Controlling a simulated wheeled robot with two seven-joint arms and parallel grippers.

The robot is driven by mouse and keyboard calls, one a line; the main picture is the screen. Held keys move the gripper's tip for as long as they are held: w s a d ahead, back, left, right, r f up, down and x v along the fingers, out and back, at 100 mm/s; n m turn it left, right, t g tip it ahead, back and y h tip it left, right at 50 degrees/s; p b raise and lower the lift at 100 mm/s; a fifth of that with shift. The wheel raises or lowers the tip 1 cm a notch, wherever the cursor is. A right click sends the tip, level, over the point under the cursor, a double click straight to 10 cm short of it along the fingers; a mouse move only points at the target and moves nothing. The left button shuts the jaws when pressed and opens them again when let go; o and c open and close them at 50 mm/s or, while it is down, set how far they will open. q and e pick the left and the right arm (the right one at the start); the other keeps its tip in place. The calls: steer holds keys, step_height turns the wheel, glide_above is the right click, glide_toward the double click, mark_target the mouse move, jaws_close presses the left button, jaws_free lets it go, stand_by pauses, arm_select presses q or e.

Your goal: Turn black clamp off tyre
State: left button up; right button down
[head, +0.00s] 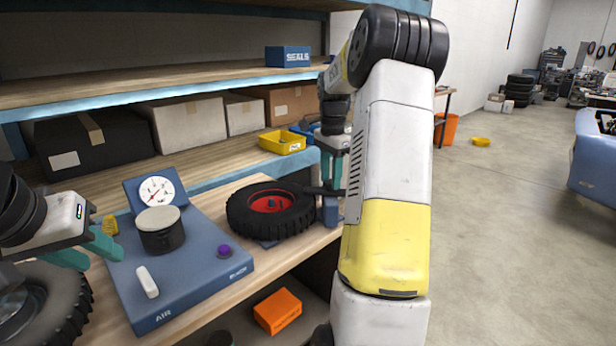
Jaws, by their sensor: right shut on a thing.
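Another tyre (62,296) is at lower left. A yellow bin (282,142) and boxes stand on the shelf behind.

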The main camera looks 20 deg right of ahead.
steer(key=m, duration=0.4)
steer(key=shift+r+m, duration=0.1)
steer(key=shift+m, duration=0.2)
steer(key=m, duration=0.3)
steer(key=shift+m, duration=0.3)
steer(key=m, duration=0.3)
steer(key=shift+m, duration=2.1)
steer(key=c, duration=0.9)
jaws_free()
steer(key=shift+c, duration=0.2)
